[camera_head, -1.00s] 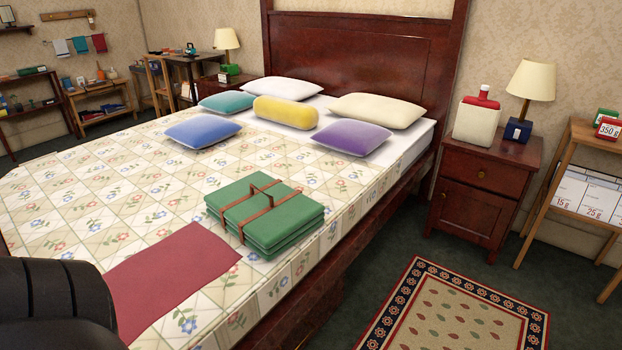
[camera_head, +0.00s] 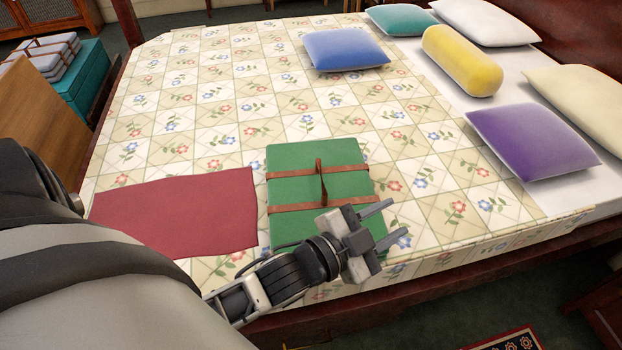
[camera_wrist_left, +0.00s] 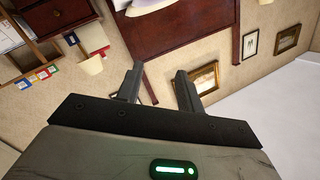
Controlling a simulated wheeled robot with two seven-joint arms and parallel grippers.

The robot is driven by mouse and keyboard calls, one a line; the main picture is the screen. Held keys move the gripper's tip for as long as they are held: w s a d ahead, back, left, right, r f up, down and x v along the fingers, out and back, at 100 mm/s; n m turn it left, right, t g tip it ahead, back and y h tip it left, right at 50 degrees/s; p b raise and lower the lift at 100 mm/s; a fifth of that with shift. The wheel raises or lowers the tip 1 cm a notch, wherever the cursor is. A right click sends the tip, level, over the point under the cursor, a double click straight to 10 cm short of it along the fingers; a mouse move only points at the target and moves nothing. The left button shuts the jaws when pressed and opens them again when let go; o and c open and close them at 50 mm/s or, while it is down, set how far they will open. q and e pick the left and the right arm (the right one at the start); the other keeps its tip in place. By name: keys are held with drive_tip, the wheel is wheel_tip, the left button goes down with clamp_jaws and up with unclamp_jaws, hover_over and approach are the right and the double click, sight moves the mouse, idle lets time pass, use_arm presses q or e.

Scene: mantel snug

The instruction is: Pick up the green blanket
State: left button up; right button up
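The green blanket (camera_head: 293,164) is folded into a thick square and bound with brown straps that form a handle loop on top. It lies on the patterned bedspread near the bed's front edge. My left gripper (camera_head: 398,222) is over the blanket's near right corner, pointing right, with its fingers apart and nothing between them. It hides part of the blanket's near side. In the left wrist view the two open fingers (camera_wrist_left: 159,88) face the far wall and headboard, and the blanket is out of that view. My right gripper is not in view.
A flat red cloth (camera_head: 180,213) lies left of the blanket. Blue (camera_head: 345,49), purple (camera_head: 531,141) and yellow (camera_head: 462,60) pillows lie farther back. The bedspread (camera_head: 215,100) behind the blanket is clear. A teal chest (camera_head: 84,92) stands at the left.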

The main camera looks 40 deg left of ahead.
use_arm(q)
drive_tip(key=d+r+m+g+h+b, duration=0.1)
drive_tip(key=d+r+m+g+h, duration=0.45)
drive_tip(key=m, duration=0.85)
drive_tip(key=d+r+m+g+h+b, duration=0.1)
drive_tip(key=d+r+m+g+h, duration=0.2)
drive_tip(key=d+r+m+h, duration=0.75)
drive_tip(key=m+g+y+b, duration=0.3)
drive_tip(key=m+g+y, duration=0.4)
drive_tip(key=m+y, duration=1.8)
approach(322, 175)
drive_tip(key=f, duration=0.1)
drive_tip(key=a+f+m+h, duration=0.1)
drive_tip(key=a+f+m, duration=0.1)
drive_tip(key=f, duration=0.1)
drive_tip(key=shift+h, duration=0.4)
drive_tip(key=shift+t, duration=0.25)
drive_tip(key=shift+w+a+f, duration=0.1)
drive_tip(key=shift+a+f, duration=0.05)
drive_tip(key=shift+f, duration=1.4)
drive_tip(key=shift+w+a+f, duration=0.1)
drive_tip(key=shift+f, duration=1.45)
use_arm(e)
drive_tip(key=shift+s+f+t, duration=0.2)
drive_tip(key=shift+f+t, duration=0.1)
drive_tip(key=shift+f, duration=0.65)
